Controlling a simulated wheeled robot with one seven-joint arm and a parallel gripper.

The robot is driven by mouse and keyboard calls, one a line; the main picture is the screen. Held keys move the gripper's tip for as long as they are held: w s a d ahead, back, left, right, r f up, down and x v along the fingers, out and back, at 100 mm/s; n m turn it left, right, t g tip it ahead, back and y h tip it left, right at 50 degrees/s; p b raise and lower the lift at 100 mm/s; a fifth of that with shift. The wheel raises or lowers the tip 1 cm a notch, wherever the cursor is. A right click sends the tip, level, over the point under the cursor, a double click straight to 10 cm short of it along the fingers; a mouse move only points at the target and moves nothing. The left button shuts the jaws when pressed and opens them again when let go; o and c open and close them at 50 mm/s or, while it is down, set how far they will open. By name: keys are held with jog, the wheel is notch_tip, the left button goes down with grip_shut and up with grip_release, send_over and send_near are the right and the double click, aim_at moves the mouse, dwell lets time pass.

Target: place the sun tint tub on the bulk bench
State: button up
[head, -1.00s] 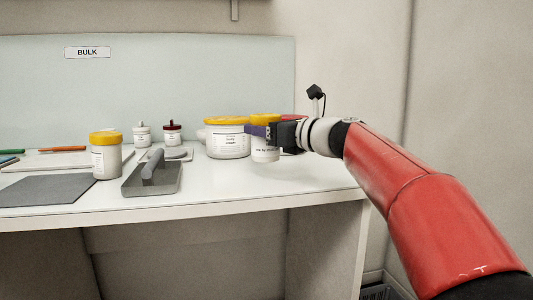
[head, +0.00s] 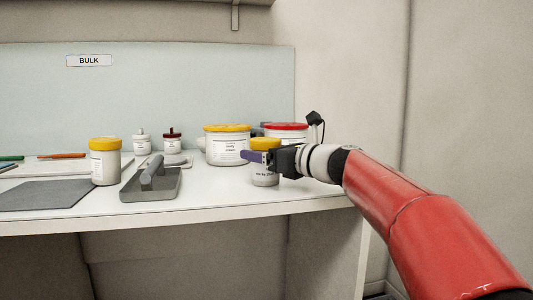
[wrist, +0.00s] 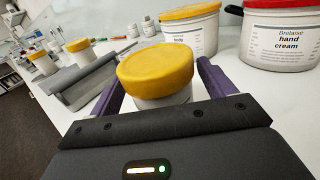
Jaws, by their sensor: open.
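A small white tub with a yellow lid (head: 264,144) stands upright near the front of the bulk bench (head: 240,203), at the right; its label is too small to read. In the wrist view the same tub (wrist: 156,72) sits between the two purple fingers. My gripper (head: 257,156) is open around this tub, with a gap visible beside the lid. The tub's base is hidden in the wrist view and appears to rest on the white top in the head view. The bench has a BULK sign (head: 89,60) on its back panel.
Behind stand a large yellow-lidded tub (head: 227,147) and a red-lidded hand cream tub (wrist: 284,40).

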jog(key=shift+r, duration=0.15)
jog(key=v, duration=1.2)
jog(key=shift+b, duration=0.4)
